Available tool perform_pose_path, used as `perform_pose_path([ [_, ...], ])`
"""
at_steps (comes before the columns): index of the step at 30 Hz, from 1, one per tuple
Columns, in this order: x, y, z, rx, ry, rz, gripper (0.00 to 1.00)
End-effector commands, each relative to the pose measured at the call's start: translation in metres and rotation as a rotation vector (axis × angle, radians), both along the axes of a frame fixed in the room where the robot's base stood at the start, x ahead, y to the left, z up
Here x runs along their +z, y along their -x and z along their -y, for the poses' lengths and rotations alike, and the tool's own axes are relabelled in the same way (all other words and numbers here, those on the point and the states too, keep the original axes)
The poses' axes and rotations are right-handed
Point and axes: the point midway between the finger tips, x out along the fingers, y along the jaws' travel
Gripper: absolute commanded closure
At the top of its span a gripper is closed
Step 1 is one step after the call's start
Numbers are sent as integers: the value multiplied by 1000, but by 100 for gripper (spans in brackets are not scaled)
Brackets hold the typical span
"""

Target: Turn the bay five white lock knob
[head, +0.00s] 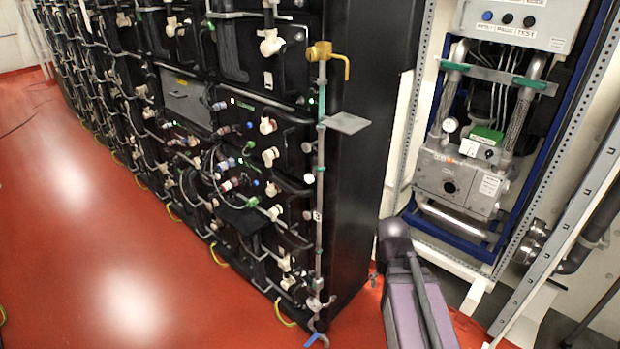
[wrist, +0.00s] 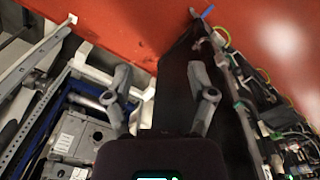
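Several white knobs show on the front of the black battery rack in the head view, among them an upper one (head: 270,42), two close together at mid height (head: 267,125) (head: 270,156), and a lower one (head: 275,212). No bay numbers are readable, so I cannot tell which is the bay five knob. My gripper (wrist: 160,78) shows in the wrist view with its two fingers wide apart and nothing between them. It is apart from the rack front, which lies to its right in that view. The head view does not show the gripper clearly.
The black battery rack (head: 365,130) has a vertical pipe with a yellow valve (head: 320,52) and a flat grey plate (head: 346,123) at its near corner. A blue-framed pump unit (head: 458,178) stands at the right. The red floor (head: 110,240) left of the rack is clear.

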Motion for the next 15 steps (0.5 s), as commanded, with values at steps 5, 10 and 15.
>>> perform_pose_path([
  [5,-6,-27,-7,-20,134,38,18],
  [10,-6,-61,-21,-49,309,123,18],
  [15,2,-96,-44,-70,477,250,18],
])
